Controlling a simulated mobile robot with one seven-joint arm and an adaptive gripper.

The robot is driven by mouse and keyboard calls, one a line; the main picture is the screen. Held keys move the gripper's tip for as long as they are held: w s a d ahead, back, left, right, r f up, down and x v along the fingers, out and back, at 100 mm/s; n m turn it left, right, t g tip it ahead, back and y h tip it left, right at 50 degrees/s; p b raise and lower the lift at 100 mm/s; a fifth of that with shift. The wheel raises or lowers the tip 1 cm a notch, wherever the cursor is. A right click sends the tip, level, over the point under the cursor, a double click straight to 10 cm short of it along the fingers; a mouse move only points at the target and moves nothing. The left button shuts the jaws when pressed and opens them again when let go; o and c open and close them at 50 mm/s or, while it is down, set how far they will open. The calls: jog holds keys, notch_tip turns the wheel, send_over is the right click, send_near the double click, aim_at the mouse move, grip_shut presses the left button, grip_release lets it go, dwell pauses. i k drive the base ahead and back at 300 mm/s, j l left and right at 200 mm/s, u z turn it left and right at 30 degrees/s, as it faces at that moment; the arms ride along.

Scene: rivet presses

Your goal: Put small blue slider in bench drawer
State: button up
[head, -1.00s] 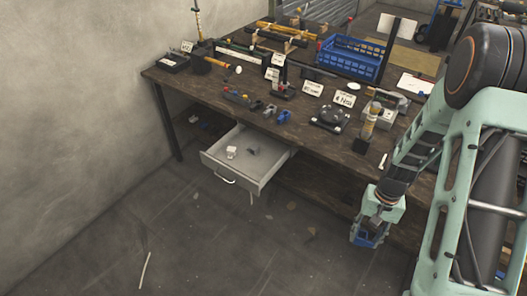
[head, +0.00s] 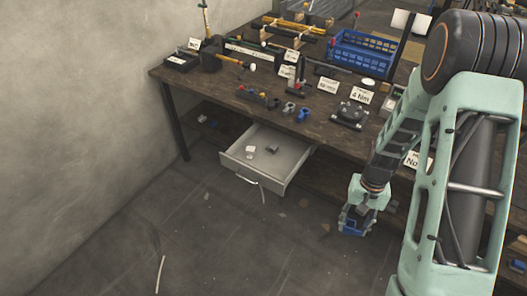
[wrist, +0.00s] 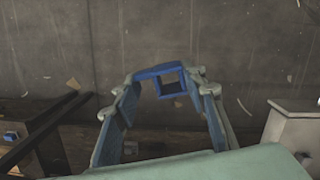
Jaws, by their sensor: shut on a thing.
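My gripper (head: 356,222) is shut on the small blue slider, pointing down in front of the bench, to the right of the drawer and apart from it. In the wrist view the blue slider (wrist: 160,72) sits between the fingertips (wrist: 165,88), with a square opening showing. The bench drawer (head: 238,168) is pulled open below the bench top. Inside it lie small white pieces (head: 251,150) and a dark grey piece (head: 271,150). A pale corner of the drawer (wrist: 290,128) shows at the right of the wrist view.
The wooden bench (head: 215,82) carries several small blocks, including a blue one (head: 303,115) near its front edge. A blue basket (head: 362,52), label cards and a dark round fixture (head: 350,115) also stand on it. The floor before the drawer is mostly clear.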

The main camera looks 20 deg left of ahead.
aim_at(278, 173)
jog(key=k+j, duration=0.1)
jog(key=j, duration=1.15)
jog(key=u, duration=0.05)
